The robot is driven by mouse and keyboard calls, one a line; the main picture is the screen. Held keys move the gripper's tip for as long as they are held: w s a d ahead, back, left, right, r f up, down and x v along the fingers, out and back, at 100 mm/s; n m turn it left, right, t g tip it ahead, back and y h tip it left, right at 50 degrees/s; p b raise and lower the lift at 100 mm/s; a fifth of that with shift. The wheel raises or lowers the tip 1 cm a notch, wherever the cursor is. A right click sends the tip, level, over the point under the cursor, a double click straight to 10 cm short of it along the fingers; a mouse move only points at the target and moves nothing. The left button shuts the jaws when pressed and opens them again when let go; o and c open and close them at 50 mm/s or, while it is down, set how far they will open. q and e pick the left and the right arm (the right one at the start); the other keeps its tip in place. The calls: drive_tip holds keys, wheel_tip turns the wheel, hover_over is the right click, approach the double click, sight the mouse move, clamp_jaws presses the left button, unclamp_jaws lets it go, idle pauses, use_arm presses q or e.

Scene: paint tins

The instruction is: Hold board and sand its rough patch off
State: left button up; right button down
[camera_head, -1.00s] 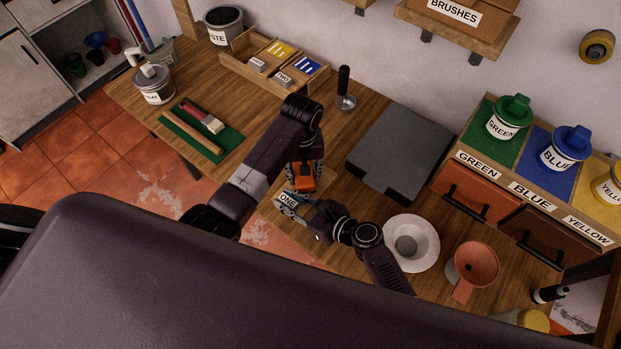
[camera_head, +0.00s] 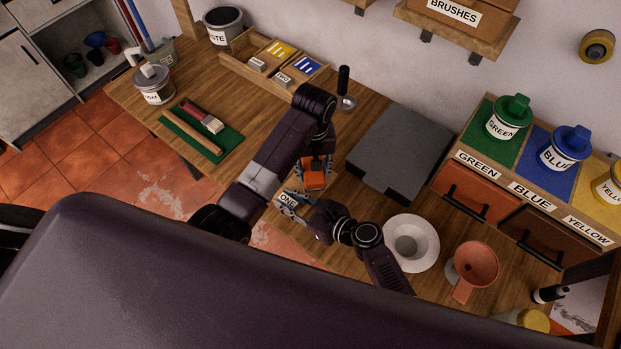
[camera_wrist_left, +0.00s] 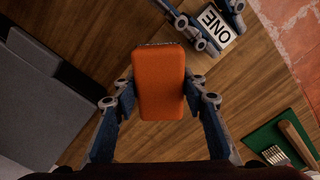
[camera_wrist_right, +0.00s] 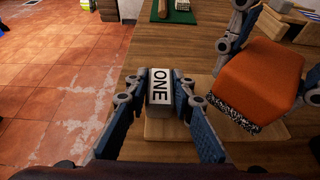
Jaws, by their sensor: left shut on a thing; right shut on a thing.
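My left gripper (camera_head: 316,166) is shut on an orange sanding block (camera_head: 315,181), which also shows in the left wrist view (camera_wrist_left: 162,85). The block has a speckled, gritty underside at its lower edge in the right wrist view (camera_wrist_right: 268,82). My right gripper (camera_wrist_right: 160,92) is shut on a grey grip labelled ONE (camera_wrist_right: 160,88) on the small light wooden board (camera_wrist_right: 160,130), near the table's front edge. The block is over or beside the board's other end; I cannot tell whether it touches. I cannot make out the rough patch.
A dark grey flat case (camera_head: 402,150) lies right of the left gripper. A white dish (camera_head: 427,232) and an orange scoop-like vessel (camera_head: 477,262) stand right of the right arm. A wooden tray (camera_head: 240,66) and green mat (camera_head: 226,146) lie further left.

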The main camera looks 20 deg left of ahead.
drive_tip(key=c, duration=1.8)
unclamp_jaws()
drive_tip(key=shift+f, duration=0.15)
use_arm(q)
drive_tip(key=shift+f, duration=0.1)
use_arm(e)
drive_tip(key=shift+o, duration=1.1)
drive_tip(key=shift+w, duration=0.1)
use_arm(q)
drive_tip(key=shift+a, duration=0.1)
use_arm(e)
drive_tip(key=shift+d+r, duration=0.3)
drive_tip(key=shift+d, duration=0.15)
drive_tip(key=v, duration=1.1)
drive_tip(key=shift+s+f, duration=0.1)
drive_tip(key=shift+s, duration=0.2)
drive_tip(key=shift+s+f, duration=0.1)
